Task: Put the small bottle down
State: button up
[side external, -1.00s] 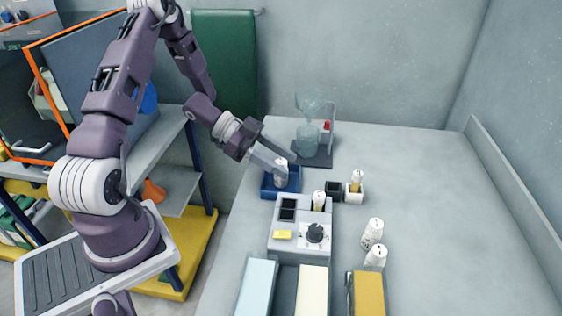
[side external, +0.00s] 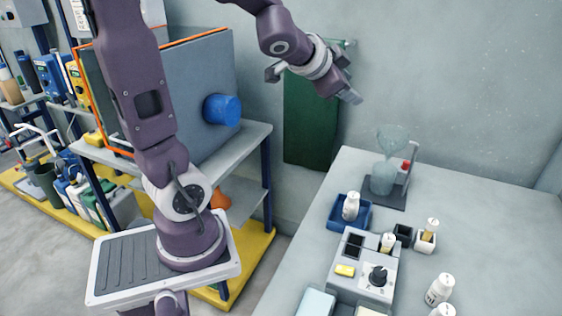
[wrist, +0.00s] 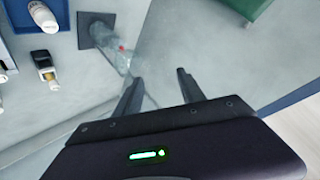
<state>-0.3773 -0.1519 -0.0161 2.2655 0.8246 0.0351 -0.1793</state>
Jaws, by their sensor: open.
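The small white bottle (side external: 351,206) stands upright in the blue tray (side external: 364,222) on the bench. It also shows near the top left corner of the wrist view (wrist: 43,16). My gripper (side external: 348,92) is high above the bench, up and back from the tray, and apart from the bottle. In the wrist view my gripper (wrist: 160,78) has its two fingers spread with nothing between them.
A grey console (side external: 362,265) with a bottle in it stands in front of the tray. A glass apparatus (side external: 386,175) stands behind. A white holder (side external: 425,241) with a bottle and loose bottles (side external: 439,289) are to the right. The far right bench is clear.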

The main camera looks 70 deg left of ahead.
jog(key=s+d+f+n+g+h, duration=0.1)
jog(key=s+d+f+g+h, duration=0.1)
jog(key=s+d, duration=0.6)
jog(key=s+d+f+n+g+h, duration=0.2)
jog(key=s+d, duration=0.5)
jog(key=s, duration=0.7)
jog(key=shift+d+g+h, duration=0.3)
jog(key=shift+d+g, duration=0.05)
jog(key=shift+g, duration=0.15)
